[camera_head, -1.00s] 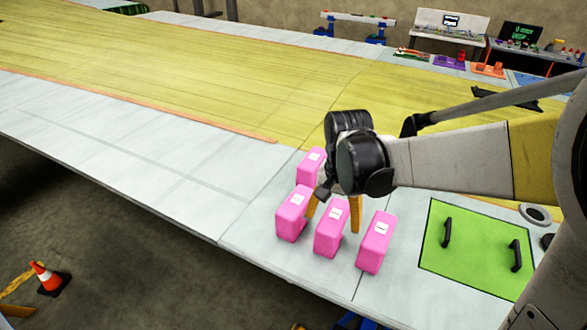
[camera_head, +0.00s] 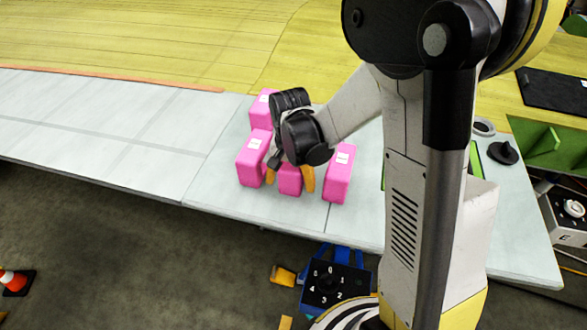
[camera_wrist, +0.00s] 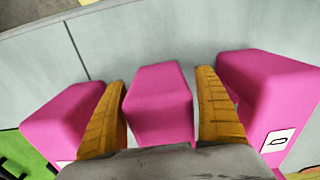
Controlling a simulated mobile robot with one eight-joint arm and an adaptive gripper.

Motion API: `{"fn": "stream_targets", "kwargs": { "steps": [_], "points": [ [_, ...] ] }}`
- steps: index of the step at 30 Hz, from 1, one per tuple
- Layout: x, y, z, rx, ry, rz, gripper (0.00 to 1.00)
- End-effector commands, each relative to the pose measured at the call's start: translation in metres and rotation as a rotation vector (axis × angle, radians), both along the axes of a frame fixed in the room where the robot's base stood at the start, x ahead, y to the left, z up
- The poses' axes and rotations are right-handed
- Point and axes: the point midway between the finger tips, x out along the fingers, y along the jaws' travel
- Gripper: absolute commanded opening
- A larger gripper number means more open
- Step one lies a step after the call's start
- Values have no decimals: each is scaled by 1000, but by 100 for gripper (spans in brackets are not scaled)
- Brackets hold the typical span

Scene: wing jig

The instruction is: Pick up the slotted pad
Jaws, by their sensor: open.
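Several pink blocks with pale labels stand on the white panel; no slot shows on any of them, so I cannot tell which is the slotted pad by its shape. My gripper (camera_head: 289,178) is open and low over the front middle pink block (camera_head: 290,187). In the wrist view this middle block (camera_wrist: 160,105) stands between the two orange fingers, with a small gap to each. My gripper hides its top in the head view. The left block (camera_head: 252,160) and the right block (camera_head: 339,176) stand close beside the fingers. Another block (camera_head: 262,110) stands behind.
In the wrist view, neighbouring blocks flank the fingers on the left (camera_wrist: 65,120) and right (camera_wrist: 265,90), leaving little side room. The white panel (camera_head: 120,140) is clear at left. A blue stand with a numbered dial (camera_head: 328,286) is below the panel's front edge.

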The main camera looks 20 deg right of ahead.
Motion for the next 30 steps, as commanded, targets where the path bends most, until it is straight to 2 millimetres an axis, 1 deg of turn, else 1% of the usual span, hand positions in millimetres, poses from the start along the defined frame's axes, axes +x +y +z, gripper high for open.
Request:
{"fn": "stream_targets", "kwargs": {
  "steps": [6, 7, 8, 9, 11, 12, 13, 23, 26, 29, 30],
  "points": [
    [-1, 0, -2, 0, 0, 0, 81],
    [0, 0, -2, 0, 0, 0, 79],
    [0, 0, -2, 0, 0, 0, 70],
    [0, 0, -2, 0, 0, 0, 57],
    [0, 0, -2, 0, 0, 0, 39],
    [0, 0, -2, 0, 0, 0, 27],
    [0, 0, -2, 0, 0, 0, 24],
    [0, 0, 0, 0, 0, 0, 24],
    [0, 0, 9, 0, 0, 0, 24],
    [-1, 0, 27, 0, 0, 0, 24],
    [-1, 0, 36, 0, 0, 0, 24]
  ]
}}
